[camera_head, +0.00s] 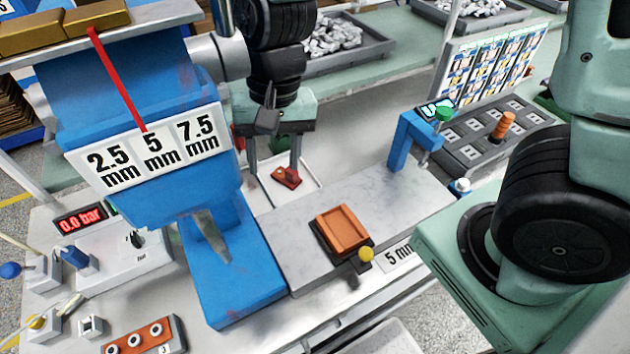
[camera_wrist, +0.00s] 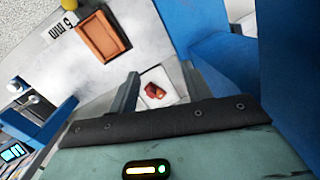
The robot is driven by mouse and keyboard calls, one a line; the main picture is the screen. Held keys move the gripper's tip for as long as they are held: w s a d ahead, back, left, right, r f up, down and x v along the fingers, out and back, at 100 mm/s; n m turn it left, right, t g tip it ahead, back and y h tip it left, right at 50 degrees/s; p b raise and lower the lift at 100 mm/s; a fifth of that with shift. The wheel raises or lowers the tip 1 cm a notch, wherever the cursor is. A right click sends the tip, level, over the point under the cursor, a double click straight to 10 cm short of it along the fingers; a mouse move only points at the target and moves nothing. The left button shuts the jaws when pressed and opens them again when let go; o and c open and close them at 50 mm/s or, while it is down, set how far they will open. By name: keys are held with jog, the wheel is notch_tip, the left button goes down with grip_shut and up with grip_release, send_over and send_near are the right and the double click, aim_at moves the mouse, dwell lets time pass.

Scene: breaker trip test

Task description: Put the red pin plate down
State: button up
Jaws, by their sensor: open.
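The red pin plate (camera_head: 286,177) lies on a white tray (camera_head: 312,192) behind the grey work slab in the head view. In the wrist view the plate (camera_wrist: 155,90) shows small, between and beyond the fingers. My gripper (camera_head: 273,168) points down over the tray, its fingers spread to either side of the plate. The wrist view shows the same gripper (camera_wrist: 160,72) with a clear gap between each finger and the plate. It holds nothing. The exact height of the fingertips above the tray cannot be told.
A blue press (camera_head: 150,190) stands close left of my gripper. An orange block (camera_head: 342,230) sits on the grey slab (camera_head: 395,190) in front. A grey bin of metal parts (camera_head: 355,50) is behind.

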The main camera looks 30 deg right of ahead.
jog(key=s+r+n+h, duration=0.1)
jog(key=s+r+n, duration=0.3)
jog(key=s+n, duration=0.6)
jog(key=shift+s+d+r+n+t, duration=0.3)
jog(key=shift+s+d+n+t, duration=0.1)
jog(key=shift+s, duration=0.85)
notch_tip(320, 180, down, 4)
jog(key=b, duration=0.3)
jog(key=shift+r, duration=0.25)
